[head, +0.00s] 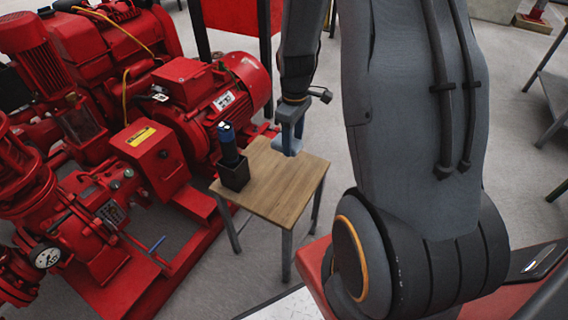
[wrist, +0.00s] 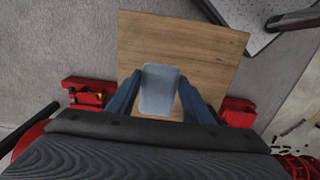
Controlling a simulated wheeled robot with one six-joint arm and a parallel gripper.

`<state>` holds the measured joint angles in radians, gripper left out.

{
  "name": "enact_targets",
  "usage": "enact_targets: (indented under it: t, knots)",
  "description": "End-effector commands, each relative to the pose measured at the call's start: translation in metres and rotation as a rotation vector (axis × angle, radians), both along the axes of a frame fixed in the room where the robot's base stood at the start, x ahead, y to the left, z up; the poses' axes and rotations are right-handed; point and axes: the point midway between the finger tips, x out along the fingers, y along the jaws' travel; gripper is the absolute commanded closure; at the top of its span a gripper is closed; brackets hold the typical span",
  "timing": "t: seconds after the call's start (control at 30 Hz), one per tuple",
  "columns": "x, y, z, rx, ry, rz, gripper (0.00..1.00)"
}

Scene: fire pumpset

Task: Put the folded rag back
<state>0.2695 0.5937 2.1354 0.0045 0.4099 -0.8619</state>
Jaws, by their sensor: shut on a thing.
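The folded rag (wrist: 159,90) is a pale grey-blue pad with rounded corners. My gripper (wrist: 160,100) is shut on it, with a blue finger on each side. In the head view my gripper (head: 287,140) is over the right back part of a small wooden table (head: 285,191), and the rag (head: 291,150) shows at its tip. I cannot tell whether the rag touches the tabletop.
A black square holder (head: 233,174) with a dark cylindrical object (head: 227,142) in it stands at the table's left corner. The red pumpset (head: 185,110) is close behind and left of the table. The front of the tabletop is clear.

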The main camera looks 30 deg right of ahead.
Motion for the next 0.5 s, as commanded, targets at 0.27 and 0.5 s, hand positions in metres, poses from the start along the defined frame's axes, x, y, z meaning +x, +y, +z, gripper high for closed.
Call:
enact_targets:
  t: [0.27, 0.5]
  knots:
    - [-0.001, 0.001, -0.047, 0.001, 0.003, 0.001, 0.67]
    - [-0.001, 0.0, -0.065, 0.001, 0.003, -0.001, 0.67]
